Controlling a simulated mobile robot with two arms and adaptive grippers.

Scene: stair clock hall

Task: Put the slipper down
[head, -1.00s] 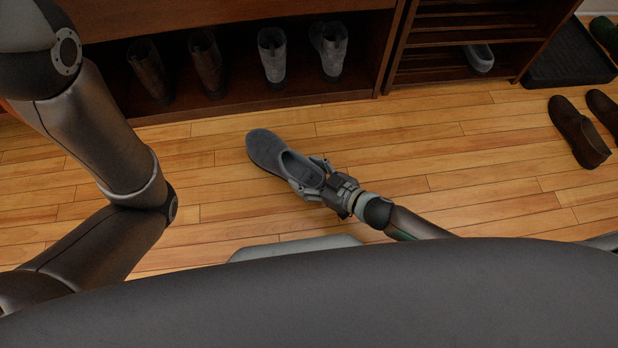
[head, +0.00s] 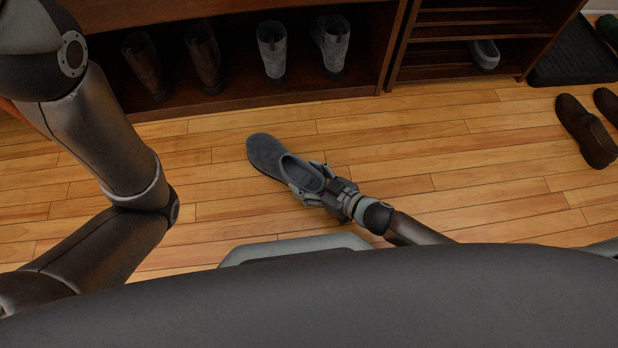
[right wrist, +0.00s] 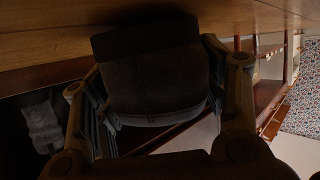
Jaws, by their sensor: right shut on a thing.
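A grey slipper (head: 265,152) with a dark sole points toward the shelves, its toe up and left in the head view. My right gripper (head: 306,179) is shut on its heel end, one finger on each side. In the right wrist view the slipper's heel (right wrist: 152,85) sits between the two fingers. The slipper is low over the wooden floor (head: 400,150); I cannot tell whether its sole touches. My left arm shows at the left, but its gripper is out of view.
Brown boots (head: 205,60) and grey boots (head: 272,52) stand in the low shelf. A grey shoe (head: 485,54) is in the slatted rack (head: 455,75). Brown shoes (head: 585,130) stand at the right near a black mat (head: 572,55). Floor around the slipper is clear.

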